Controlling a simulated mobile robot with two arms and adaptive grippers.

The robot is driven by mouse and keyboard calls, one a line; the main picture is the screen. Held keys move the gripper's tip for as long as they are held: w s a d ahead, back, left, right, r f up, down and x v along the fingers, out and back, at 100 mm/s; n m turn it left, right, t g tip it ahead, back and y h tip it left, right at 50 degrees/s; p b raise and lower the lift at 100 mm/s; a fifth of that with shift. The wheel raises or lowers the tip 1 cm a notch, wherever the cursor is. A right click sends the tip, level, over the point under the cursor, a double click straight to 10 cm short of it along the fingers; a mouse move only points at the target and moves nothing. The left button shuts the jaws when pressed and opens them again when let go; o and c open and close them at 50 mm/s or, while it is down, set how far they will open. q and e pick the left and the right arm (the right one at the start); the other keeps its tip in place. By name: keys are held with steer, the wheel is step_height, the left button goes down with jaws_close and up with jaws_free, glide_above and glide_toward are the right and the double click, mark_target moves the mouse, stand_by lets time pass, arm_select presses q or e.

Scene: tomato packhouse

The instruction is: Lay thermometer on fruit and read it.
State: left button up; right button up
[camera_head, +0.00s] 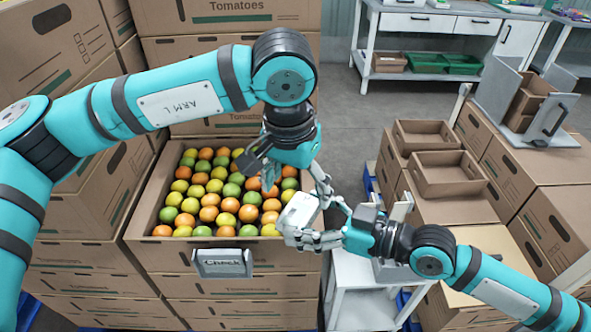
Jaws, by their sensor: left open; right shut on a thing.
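An open cardboard crate (146,215) holds several round fruits (208,197), orange, yellow and green. My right gripper (311,226) is shut on a white boxy device, which looks like the thermometer (298,211). It is tilted and shows over the crate's front right corner; I cannot tell whether it touches fruit, and no reading is visible. My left gripper (324,188) is open, pointing down just above and right of the device, close to the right gripper's fingers. Whether it touches the device is unclear.
A grey label holder (222,263) hangs on the crate's front. Tall stacks of cardboard boxes (60,45) stand left and behind. Small open trays (447,173) sit on boxes at right. A white stand (352,280) is below the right gripper. A workbench (430,22) stands at the back.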

mark_target(300, 210)
arm_select(q)
steer(key=f, duration=0.5)
steer(key=w+f, duration=0.1)
steer(key=f, duration=0.1)
steer(key=shift+d+f, duration=0.3)
steer(key=c, duration=1.3)
arm_select(e)
steer(key=o, duration=1.1)
